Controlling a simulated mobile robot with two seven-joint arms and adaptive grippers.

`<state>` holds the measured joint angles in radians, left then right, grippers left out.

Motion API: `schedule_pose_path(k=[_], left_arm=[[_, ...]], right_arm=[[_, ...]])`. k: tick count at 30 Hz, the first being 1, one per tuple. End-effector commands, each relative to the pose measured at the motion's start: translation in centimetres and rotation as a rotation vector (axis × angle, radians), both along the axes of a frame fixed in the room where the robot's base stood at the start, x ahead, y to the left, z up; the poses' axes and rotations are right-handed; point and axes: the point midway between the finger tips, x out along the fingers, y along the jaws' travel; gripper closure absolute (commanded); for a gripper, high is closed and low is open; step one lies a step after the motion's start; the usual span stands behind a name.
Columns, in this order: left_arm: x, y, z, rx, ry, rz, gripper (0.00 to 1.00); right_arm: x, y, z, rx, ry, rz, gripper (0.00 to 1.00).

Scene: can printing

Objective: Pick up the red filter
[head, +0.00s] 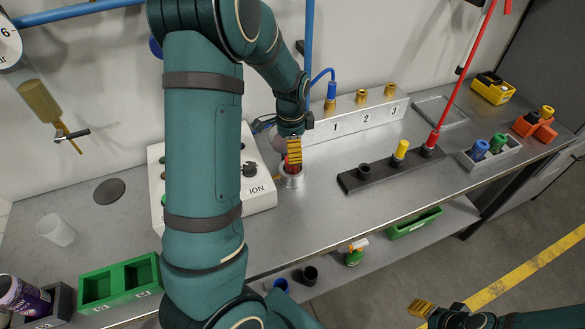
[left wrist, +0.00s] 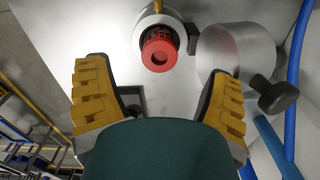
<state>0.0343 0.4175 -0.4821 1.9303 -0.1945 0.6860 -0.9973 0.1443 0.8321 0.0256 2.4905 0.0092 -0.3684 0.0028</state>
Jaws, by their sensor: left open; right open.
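The red filter (left wrist: 158,52) is a short red cylinder with a ring-shaped top, seated in a round metal holder (left wrist: 151,20) in the left wrist view. In the head view the red filter (head: 291,170) shows as a small red patch above the metal holder (head: 291,181), partly hidden by my left gripper. My left gripper (head: 294,152) is over it with yellow fingers; in the left wrist view the fingers (left wrist: 160,90) are spread wide, with the filter beyond them and nothing between. My right gripper (head: 421,308) is open and empty at the bottom, away from the bench.
A white box marked ION (head: 257,202) stands left of the holder. A dark rack (head: 380,176) with a yellow-topped piece is to the right. A numbered stand (head: 345,122) is behind. In the left wrist view a metal cylinder (left wrist: 222,52) with a black knob is close right of the filter.

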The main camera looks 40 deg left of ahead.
Motion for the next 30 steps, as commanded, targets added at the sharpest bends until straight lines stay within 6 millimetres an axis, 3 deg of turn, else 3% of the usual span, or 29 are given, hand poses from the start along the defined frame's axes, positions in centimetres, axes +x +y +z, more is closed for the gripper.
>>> schedule_pose_path(k=[4, 13, 23, 28, 30], left_arm=[[-0.1, 0.0, -1.0, 0.000, 0.003, 0.000, 0.18], [-0.1, 0.0, -5.3, 0.000, 0.004, 0.000, 0.18], [0.0, 0.0, -5.7, 0.000, 0.000, 0.000, 0.18], [0.0, 0.0, -5.7, 0.000, 0.000, 0.000, 0.74], [0.0, 0.0, -5.7, 0.000, 0.000, 0.000, 0.92]], right_arm=[[0.0, 0.0, -0.1, 0.000, 0.000, 0.000, 0.53], [0.0, 0.0, -0.6, -0.001, 0.000, 0.000, 0.53], [0.0, 0.0, -0.5, -0.001, 0.000, 0.000, 0.53], [0.0, 0.0, -0.5, -0.001, 0.000, 0.000, 0.53], [0.0, 0.0, -0.5, -0.001, 0.000, 0.000, 0.53]])
